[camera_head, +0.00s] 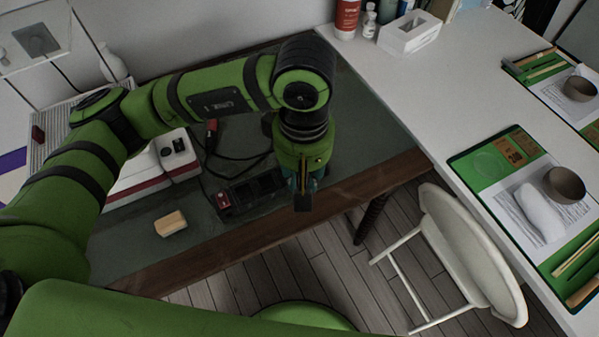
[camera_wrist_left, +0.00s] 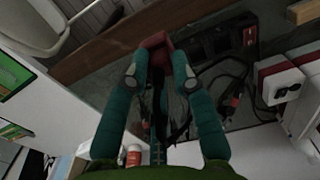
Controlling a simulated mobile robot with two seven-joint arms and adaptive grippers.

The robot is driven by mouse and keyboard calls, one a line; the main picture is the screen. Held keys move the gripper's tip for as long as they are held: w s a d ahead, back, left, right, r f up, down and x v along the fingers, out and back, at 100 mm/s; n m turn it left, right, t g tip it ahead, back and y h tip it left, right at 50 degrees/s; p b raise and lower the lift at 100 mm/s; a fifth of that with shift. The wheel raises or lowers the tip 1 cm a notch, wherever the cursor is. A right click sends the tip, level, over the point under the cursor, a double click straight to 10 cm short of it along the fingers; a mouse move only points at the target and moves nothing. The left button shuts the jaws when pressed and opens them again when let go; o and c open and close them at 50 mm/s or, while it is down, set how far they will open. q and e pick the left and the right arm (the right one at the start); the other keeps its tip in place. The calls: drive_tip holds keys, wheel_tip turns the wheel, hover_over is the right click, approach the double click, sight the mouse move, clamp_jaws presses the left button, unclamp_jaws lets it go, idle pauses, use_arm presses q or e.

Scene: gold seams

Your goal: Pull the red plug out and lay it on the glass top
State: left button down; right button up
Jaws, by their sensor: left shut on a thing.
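My left gripper (camera_head: 304,192) points down near the table's wooden front edge. In the left wrist view its teal fingers (camera_wrist_left: 158,62) are shut on the red plug (camera_wrist_left: 157,41), with a dark cable trailing between them. The head view mostly hides the plug behind the gripper. The black power strip (camera_head: 252,192) lies just left of the gripper; it also shows in the wrist view (camera_wrist_left: 212,40). The plug appears clear of the strip, beside its end; its height is hard to tell. The dark glass top (camera_head: 125,248) lies under the strip. My right gripper is out of view.
A tan block (camera_head: 171,223) lies left of the strip. A white device with a red band (camera_head: 158,177) and a red-ended cable (camera_head: 211,127) sit behind. The glass is bare around the block. A white chair (camera_head: 455,245) stands right, beyond the edge.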

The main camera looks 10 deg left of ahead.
use_arm(q)
drive_tip(key=shift+r+p, duration=0.6)
drive_tip(key=shift+r, duration=1.25)
